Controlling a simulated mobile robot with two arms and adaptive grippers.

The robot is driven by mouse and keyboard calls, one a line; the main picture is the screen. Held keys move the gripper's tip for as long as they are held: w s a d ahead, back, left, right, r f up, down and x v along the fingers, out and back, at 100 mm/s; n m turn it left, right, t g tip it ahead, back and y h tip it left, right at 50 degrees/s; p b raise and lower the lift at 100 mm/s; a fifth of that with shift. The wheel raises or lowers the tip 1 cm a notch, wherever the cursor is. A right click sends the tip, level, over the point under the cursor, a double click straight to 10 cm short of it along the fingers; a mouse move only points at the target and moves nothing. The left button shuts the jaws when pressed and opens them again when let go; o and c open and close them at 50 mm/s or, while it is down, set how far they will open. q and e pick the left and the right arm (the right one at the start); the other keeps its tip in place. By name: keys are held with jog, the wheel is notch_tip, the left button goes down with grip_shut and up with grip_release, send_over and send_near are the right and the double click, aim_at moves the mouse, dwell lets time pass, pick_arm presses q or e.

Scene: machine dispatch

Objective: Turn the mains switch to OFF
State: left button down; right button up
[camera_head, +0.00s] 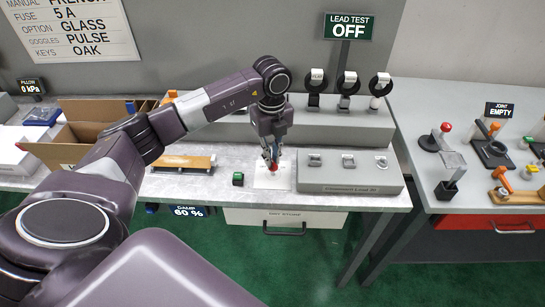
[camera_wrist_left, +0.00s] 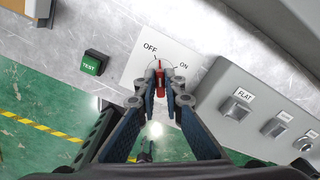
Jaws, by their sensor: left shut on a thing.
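The mains switch is a small red handle (camera_wrist_left: 160,80) on a white plate (camera_wrist_left: 143,70) marked OFF and ON, lying on the bench top. In the wrist view the handle's visible end is near the marks between the two words; I cannot tell its exact setting. In the head view the red of the switch (camera_head: 273,169) shows just under my left gripper (camera_head: 270,161). My left gripper, also in the wrist view (camera_wrist_left: 160,92), is shut on the handle from above, and its fingers hide part of it. My right gripper is in neither view.
A green TEST button (camera_head: 238,179) stands left of the plate. A grey block with several fittings (camera_head: 350,180) is close on the right. A raised grey shelf with black rolls (camera_head: 345,123) is behind. A cardboard box (camera_head: 85,135) stands at the left. A sign reads LEAD TEST OFF (camera_head: 347,26).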

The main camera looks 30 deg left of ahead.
pick_arm(q)
jog(key=shift+a+r+n, duration=0.15)
jog(key=shift+n, duration=1.45)
jog(key=c, duration=2)
grip_release()
jog(key=shift+c, duration=0.2)
jog(key=shift+s, duration=0.1)
notch_tip(320, 180, up, 12)
